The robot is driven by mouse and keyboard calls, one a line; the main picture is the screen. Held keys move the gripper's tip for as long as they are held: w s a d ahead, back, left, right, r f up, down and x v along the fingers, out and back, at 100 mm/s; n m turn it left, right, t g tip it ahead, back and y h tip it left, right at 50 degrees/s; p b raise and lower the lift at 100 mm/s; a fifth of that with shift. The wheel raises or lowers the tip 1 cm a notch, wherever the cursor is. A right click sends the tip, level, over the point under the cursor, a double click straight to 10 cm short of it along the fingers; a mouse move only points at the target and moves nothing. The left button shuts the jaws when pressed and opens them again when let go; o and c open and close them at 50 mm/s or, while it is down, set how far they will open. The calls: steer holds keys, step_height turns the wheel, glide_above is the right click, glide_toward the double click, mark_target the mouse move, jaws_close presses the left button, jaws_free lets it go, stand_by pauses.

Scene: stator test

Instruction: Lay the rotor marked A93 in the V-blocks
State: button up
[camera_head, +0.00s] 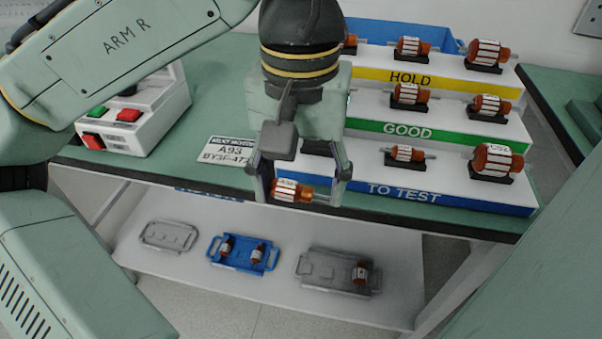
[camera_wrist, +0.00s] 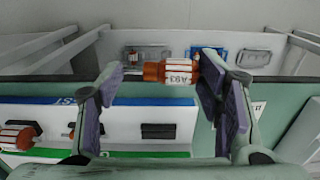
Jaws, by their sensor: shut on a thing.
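My gripper (camera_head: 303,188) is shut on an orange and white rotor (camera_head: 287,191), which lies crosswise between the fingers. In the wrist view the rotor's label (camera_wrist: 179,73) reads A93, and my gripper (camera_wrist: 160,76) has a finger at each end of it. The rotor is held in the air by the front edge of the green bench (camera_head: 208,108). A card (camera_head: 228,150) reading A93 lies on the bench to the left. V-blocks cannot be made out for certain; the white tester (camera_head: 145,122) at the left is partly hidden by my arm.
A stepped rack holds several rotors in black cradles, on levels marked HOLD (camera_head: 410,78), GOOD (camera_head: 408,130) and TO TEST (camera_head: 404,191). One TO TEST cradle (camera_wrist: 158,131) is empty. A lower shelf (camera_head: 190,276) bears grey and blue trays.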

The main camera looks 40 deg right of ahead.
mark_target(301, 187)
steer(key=shift+r+p, duration=2.55)
steer(key=shift+p, duration=0.1)
steer(key=shift+f, duration=0.1)
